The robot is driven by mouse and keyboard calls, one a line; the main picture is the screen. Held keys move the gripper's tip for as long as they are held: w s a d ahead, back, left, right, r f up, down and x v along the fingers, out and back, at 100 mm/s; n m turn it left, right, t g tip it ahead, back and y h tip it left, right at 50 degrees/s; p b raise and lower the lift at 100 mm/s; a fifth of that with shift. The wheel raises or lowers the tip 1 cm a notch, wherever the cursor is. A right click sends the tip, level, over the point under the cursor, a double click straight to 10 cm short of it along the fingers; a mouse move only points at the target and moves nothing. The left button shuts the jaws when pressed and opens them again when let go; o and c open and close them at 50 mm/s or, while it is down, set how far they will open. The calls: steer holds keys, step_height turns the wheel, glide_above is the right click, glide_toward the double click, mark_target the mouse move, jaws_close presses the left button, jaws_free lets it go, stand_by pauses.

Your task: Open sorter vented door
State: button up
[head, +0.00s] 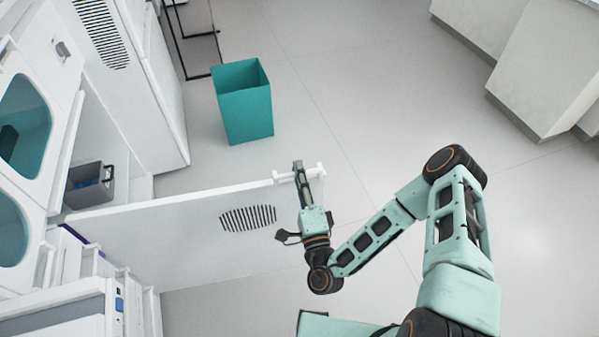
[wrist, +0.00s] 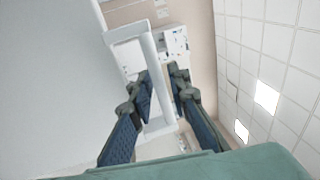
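The sorter's vented door (head: 170,235) is a white panel with a dark slotted vent (head: 248,218). It stands swung far out from the white sorter cabinet (head: 22,165), over the floor. Its white bar handle (head: 283,178) is at the free end. My gripper (head: 298,172) is at this handle in the head view. In the wrist view, the handle (wrist: 157,92) runs between the two dark fingers of my gripper (wrist: 160,85), one on each side of the bar.
A grey bin (head: 88,186) sits inside the opened cabinet. A teal waste bin (head: 243,100) stands on the floor beyond the door. White counters (head: 550,65) stand at the upper right. The floor (head: 390,90) between is clear.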

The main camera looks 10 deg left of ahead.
steer(key=v, duration=0.7)
steer(key=shift+s, duration=0.25)
stand_by(0.4)
